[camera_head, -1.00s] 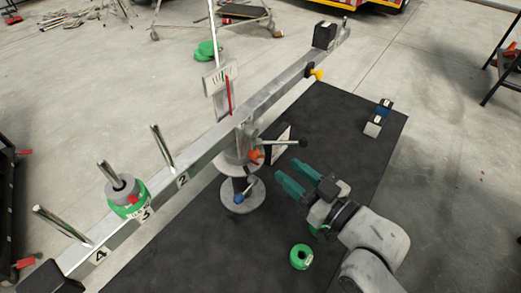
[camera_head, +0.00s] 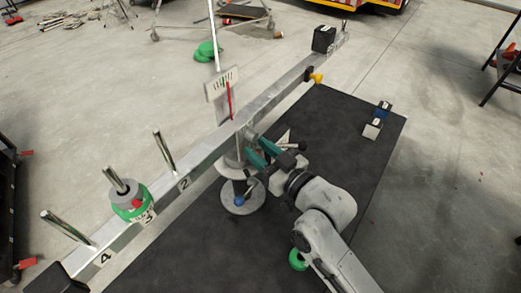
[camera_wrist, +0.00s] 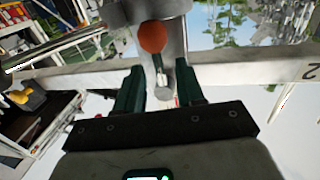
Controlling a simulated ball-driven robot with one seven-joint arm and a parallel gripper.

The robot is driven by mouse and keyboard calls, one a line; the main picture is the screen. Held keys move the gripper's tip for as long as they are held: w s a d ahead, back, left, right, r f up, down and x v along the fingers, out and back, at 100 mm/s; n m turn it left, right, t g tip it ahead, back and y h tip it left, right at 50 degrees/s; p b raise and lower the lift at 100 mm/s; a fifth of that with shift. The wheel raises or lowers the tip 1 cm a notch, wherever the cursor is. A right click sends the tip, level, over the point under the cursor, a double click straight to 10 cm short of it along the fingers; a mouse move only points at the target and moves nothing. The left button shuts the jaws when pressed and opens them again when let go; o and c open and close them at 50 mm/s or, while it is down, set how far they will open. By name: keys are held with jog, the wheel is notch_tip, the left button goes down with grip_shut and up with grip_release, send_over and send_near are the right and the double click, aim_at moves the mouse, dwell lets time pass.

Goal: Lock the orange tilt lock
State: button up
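The orange tilt lock (camera_wrist: 152,37) shows in the wrist view as a round orange knob on the grey pivot hub, just beyond my fingertips and between their lines. In the head view the knob is hidden behind my gripper (camera_head: 263,152), which is at the hub under the beam (camera_head: 205,155). My gripper (camera_wrist: 158,85) is open, with its two green fingers apart and nothing seen clamped between them. I cannot tell whether the fingers touch the knob. A grey lever ending in a round tip hangs below the knob between the fingers.
A blue knob (camera_head: 239,200) sits lower on the round-based stand. A green weight (camera_head: 131,201) is on peg 3 of the beam. Another green weight (camera_head: 298,260) lies on the black mat near my arm. A yellow knob (camera_head: 316,77) is farther along the beam.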

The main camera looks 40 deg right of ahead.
grip_shut()
dwell(0.6)
